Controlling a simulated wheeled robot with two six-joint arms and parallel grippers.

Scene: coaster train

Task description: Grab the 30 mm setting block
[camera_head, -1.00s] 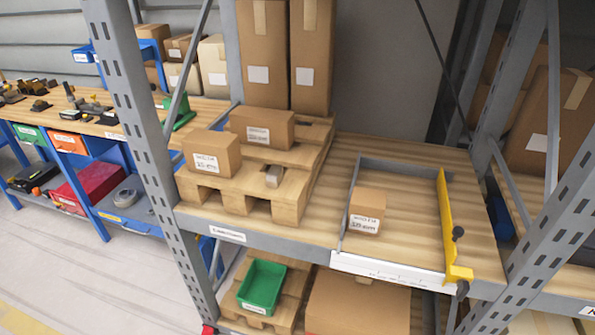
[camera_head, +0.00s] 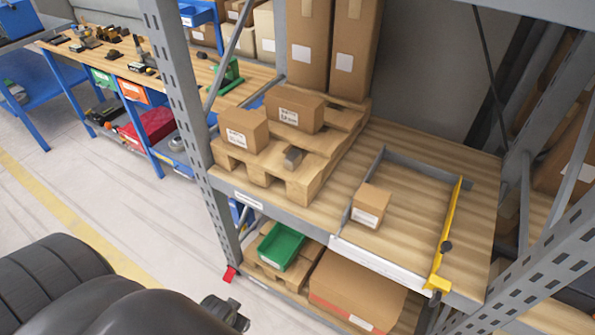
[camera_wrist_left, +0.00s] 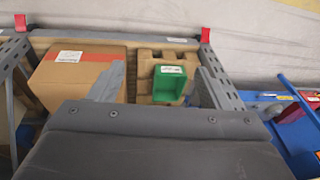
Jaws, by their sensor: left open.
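A small grey block (camera_head: 292,157), likely the setting block, lies on the wooden pallet (camera_head: 262,182) on the upper shelf, in front of the cardboard boxes. Any marking on it is too small to read. My left gripper (camera_head: 226,313) is low at the bottom of the head view, in front of the rack and well below the block. In the left wrist view its two fingers (camera_wrist_left: 159,70) are spread apart with nothing between them. That view faces the lower shelf, and the block does not show there. My right gripper is not in view.
A grey rack upright (camera_head: 183,110) stands left of the pallet. A small box (camera_head: 370,205) sits inside a grey frame with a yellow bar (camera_head: 447,235). Below are a green bin (camera_head: 281,246) and a large carton (camera_head: 357,290). The floor at left is clear.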

